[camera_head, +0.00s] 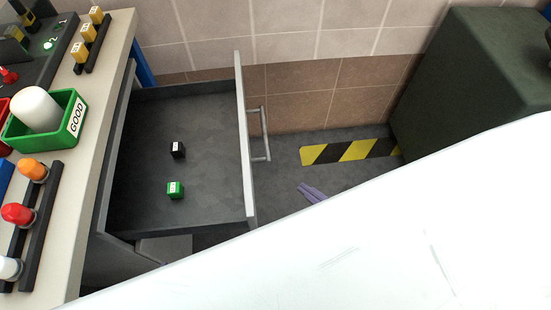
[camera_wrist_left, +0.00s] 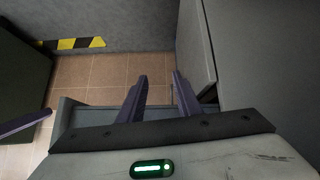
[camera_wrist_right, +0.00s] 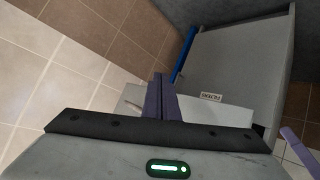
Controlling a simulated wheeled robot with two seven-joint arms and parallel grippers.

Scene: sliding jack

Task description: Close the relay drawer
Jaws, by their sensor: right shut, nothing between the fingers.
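The relay drawer (camera_head: 215,205) is pulled out from under the worktop, and a black cube (camera_head: 178,149) and a green cube (camera_head: 175,189) lie on its floor. Its pale front panel (camera_head: 243,120) carries a bar handle (camera_head: 268,135) on the outer face. My right gripper (camera_head: 310,192) is outside the drawer, right of and below the handle in the head view, and apart from it. In the right wrist view its fingers (camera_wrist_right: 160,98) are together and empty. My left gripper (camera_wrist_left: 160,84) has spread, empty fingers in its own wrist view; the head view does not show it.
The worktop (camera_head: 95,150) on the left holds a green GOOD bin (camera_head: 73,122) and coloured knobs. A dark green cabinet (camera_head: 460,70) stands at the right. Yellow-black tape (camera_head: 350,151) marks the floor. A white surface covers the head view's lower right.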

